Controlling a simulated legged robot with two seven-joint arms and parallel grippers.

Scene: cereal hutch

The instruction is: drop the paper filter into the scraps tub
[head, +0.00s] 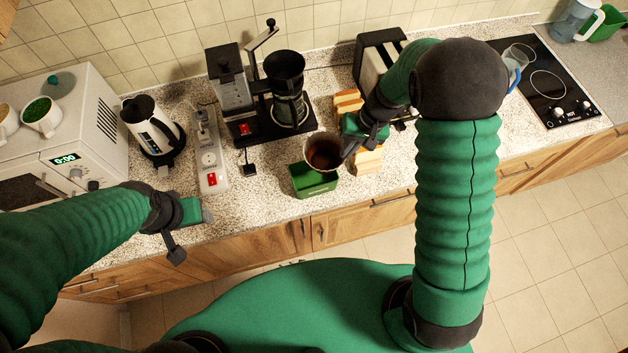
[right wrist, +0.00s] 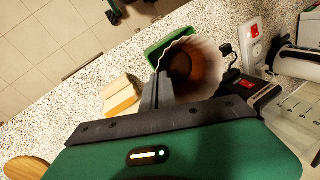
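The paper filter (head: 323,152), a white fluted cup with dark brown coffee grounds inside, is held upright at its right rim by my right gripper (head: 351,146). In the right wrist view the filter (right wrist: 196,68) sits at the tips of the close-together fingers (right wrist: 162,92). The green scraps tub (head: 314,186) stands on the counter below the filter, which hides much of its opening. The tub's rim also shows in the right wrist view (right wrist: 156,52), behind the filter. My left gripper (head: 188,230) is open and empty near the counter's front edge.
A coffee maker (head: 235,95) with a glass carafe stands behind the tub. A white power strip (head: 209,155) and a kettle (head: 150,128) are to its left. Bread slices (head: 368,161) and a toaster (head: 375,62) are to its right, near my right arm.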

